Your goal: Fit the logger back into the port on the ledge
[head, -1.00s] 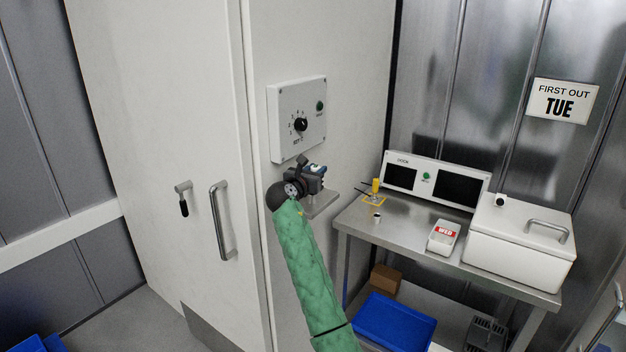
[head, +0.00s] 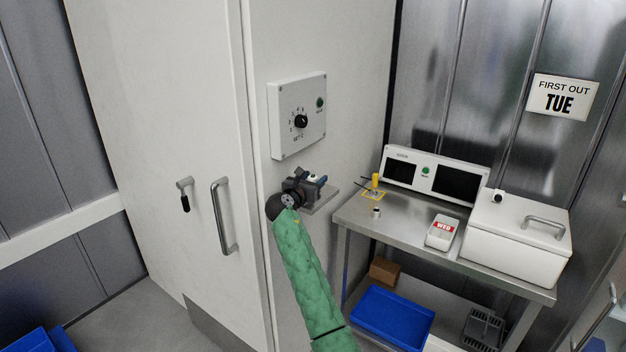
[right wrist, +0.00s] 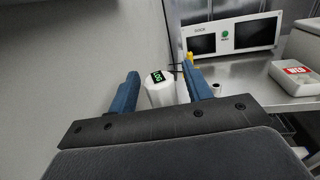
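The logger (right wrist: 160,90) is a white cylinder with a small dark display and green digits on top. In the right wrist view it stands between the blue fingers of my right gripper (right wrist: 161,88), with a gap showing on each side. In the head view my right gripper (head: 314,183) is at the small metal ledge (head: 327,199) on the white cabinet wall, and its fingers mostly cover the logger. The port and the logger's lower end are hidden, so I cannot tell how it is seated. My left gripper is not in view.
A dial panel (head: 298,140) is on the wall just above the ledge. To the right, a steel table (head: 402,221) carries a display unit (head: 428,166), a white lidded box (head: 517,238), a red-labelled container (head: 441,233) and a yellow item (head: 376,182). A blue tray (head: 393,320) sits below.

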